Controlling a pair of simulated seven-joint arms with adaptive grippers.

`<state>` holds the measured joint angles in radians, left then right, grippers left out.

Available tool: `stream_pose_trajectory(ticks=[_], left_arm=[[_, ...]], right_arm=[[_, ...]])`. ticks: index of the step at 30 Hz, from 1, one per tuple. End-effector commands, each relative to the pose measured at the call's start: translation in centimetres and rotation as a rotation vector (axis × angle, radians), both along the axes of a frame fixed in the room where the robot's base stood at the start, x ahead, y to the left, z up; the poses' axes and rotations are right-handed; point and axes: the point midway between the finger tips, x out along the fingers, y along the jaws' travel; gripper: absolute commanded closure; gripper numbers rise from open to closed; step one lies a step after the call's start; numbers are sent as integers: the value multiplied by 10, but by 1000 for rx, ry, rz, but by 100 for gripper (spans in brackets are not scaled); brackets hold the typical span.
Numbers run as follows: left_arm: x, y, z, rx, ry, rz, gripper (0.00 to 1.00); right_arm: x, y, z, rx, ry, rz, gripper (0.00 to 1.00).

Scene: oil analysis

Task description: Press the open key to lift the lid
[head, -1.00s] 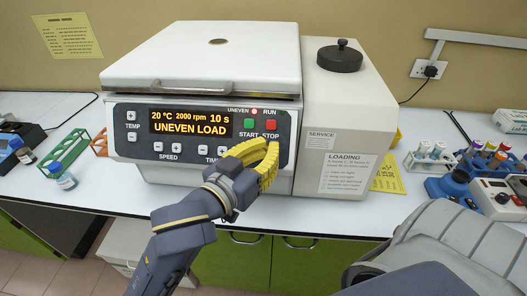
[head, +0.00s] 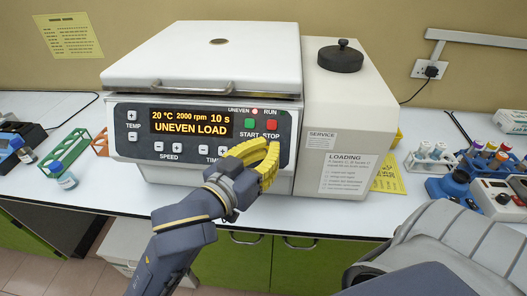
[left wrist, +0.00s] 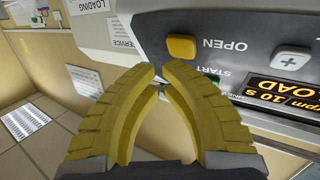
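The centrifuge (head: 205,125) stands on the bench with its white lid (head: 200,60) down. Its display (head: 191,122) reads UNEVEN LOAD, and the small UNEVEN light is red. The yellow open key (left wrist: 181,47) shows in the left wrist view beside the word OPEN, just beyond my fingertips. In the head view my gripper hides it. My left gripper (head: 272,147) has its yellow fingers drawn together at the tips, with nothing between them, in front of the panel below the STOP key (head: 271,125). It also shows in the left wrist view (left wrist: 160,72). I cannot tell whether it touches the key. My right gripper is out of view.
A tube rack (head: 428,160) and another device (head: 497,192) stand at the right. The bench before the centrifuge is clear apart from my left arm.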

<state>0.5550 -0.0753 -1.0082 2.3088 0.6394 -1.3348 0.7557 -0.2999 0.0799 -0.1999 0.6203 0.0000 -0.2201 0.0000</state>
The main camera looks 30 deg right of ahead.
Motion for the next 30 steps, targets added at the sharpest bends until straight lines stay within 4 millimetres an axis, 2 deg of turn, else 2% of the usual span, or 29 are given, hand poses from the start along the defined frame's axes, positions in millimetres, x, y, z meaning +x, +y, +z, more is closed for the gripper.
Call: stream_pose_trajectory(ticks=[30], left_arm=[[6, -5, -5, 0, 0, 0, 100]], right_arm=[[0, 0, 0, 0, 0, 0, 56]])
